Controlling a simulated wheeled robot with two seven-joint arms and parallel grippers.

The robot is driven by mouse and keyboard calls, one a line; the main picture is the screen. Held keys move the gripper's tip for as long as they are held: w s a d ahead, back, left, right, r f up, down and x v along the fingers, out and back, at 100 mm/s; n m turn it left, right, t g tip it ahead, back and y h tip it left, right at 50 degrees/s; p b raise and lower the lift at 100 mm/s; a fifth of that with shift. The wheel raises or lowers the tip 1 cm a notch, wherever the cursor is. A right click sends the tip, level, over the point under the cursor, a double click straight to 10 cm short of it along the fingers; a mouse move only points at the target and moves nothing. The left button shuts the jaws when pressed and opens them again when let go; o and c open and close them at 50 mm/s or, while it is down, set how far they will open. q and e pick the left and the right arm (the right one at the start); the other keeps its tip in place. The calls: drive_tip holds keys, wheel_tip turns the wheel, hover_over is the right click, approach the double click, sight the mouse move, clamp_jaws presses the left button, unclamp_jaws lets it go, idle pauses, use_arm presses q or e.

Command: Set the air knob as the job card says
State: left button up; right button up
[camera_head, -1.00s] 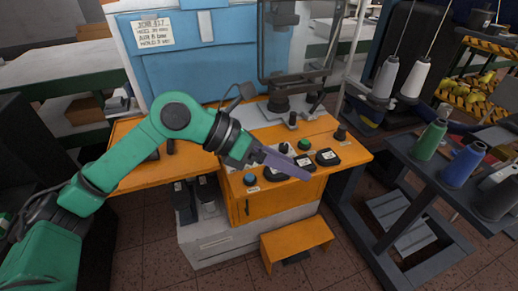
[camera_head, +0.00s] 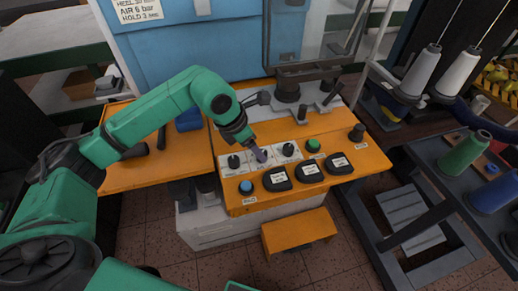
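Three black knobs stand in a row on white dial plates on the orange panel: a left knob (camera_head: 233,161), a middle knob at my fingertips, and a right knob (camera_head: 288,149). Dial markings are too small to read. My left gripper (camera_head: 261,156) points down at the middle knob, its purple fingers covering part of it. I cannot tell whether they grip it. My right gripper is out of view.
A blue button (camera_head: 246,187), a green button (camera_head: 313,145) and three black labelled pads, one in the middle (camera_head: 310,171), share the panel (camera_head: 375,158). A black post (camera_head: 357,133) stands at its right. Thread cones (camera_head: 465,152) are on a rack at right.

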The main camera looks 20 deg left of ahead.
use_arm(q)
drive_tip(key=x, duration=0.3)
drive_tip(key=shift+r, duration=0.1)
drive_tip(key=shift+d+f, duration=0.1)
drive_tip(key=shift+f, duration=0.1)
drive_tip(key=shift+c, duration=0.9)
clamp_jaws()
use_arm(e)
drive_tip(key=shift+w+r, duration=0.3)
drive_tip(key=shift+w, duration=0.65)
